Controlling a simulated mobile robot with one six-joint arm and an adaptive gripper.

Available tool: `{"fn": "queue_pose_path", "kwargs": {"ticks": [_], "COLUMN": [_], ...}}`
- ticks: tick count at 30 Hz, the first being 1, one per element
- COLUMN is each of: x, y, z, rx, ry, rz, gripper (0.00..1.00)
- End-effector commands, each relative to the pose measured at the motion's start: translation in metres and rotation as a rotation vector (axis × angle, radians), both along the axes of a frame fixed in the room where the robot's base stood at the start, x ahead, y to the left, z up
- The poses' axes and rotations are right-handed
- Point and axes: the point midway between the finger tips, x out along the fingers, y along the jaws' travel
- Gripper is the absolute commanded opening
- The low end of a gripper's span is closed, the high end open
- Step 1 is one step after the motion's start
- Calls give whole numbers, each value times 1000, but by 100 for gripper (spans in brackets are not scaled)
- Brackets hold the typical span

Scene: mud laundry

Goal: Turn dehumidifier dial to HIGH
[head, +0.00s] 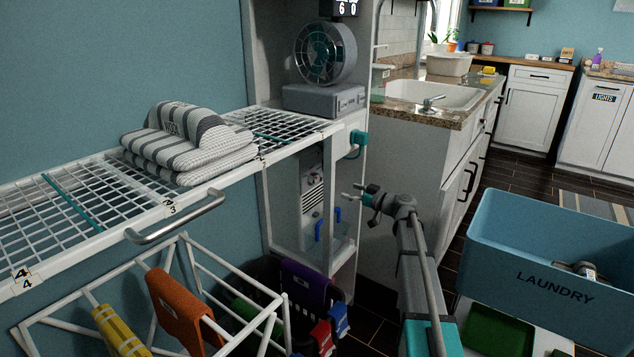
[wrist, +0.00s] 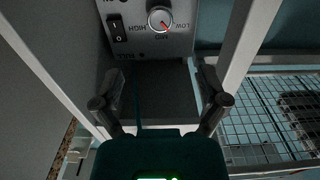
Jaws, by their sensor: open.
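The dehumidifier (head: 313,187) is a pale grey unit with a control panel, standing in the cubby below the wire shelf. In the wrist view its panel (wrist: 185,10) is at the top, upside down. The round dial (wrist: 159,18) has a red mark at its lower right, toward LOW or between MID and LOW. HIGH is printed on the left, MID below and LOW on the right. A black rocker switch (wrist: 117,28) sits left of the dial. My gripper (head: 351,191) is open and empty, outside the cubby and apart from the dial; its fingers (wrist: 160,88) are spread wide.
The cubby's white posts (wrist: 250,40) flank the panel closely. Above it are the wire shelf (head: 95,205) with folded towels (head: 190,145) and a fan (head: 325,52). A drying rack (head: 190,255) stands below left. A blue laundry bin (head: 545,255) is at right.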

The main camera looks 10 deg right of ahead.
Motion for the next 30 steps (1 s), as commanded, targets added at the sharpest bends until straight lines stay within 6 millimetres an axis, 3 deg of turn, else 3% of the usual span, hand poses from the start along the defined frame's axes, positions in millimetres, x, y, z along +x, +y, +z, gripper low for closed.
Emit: {"fn": "queue_pose_path", "kwargs": {"ticks": [17, 30], "x": [9, 51], "y": [8, 49], "z": [0, 0], "rx": [0, 1], "ry": [0, 1], "rz": [1, 2], "gripper": [93, 93]}}
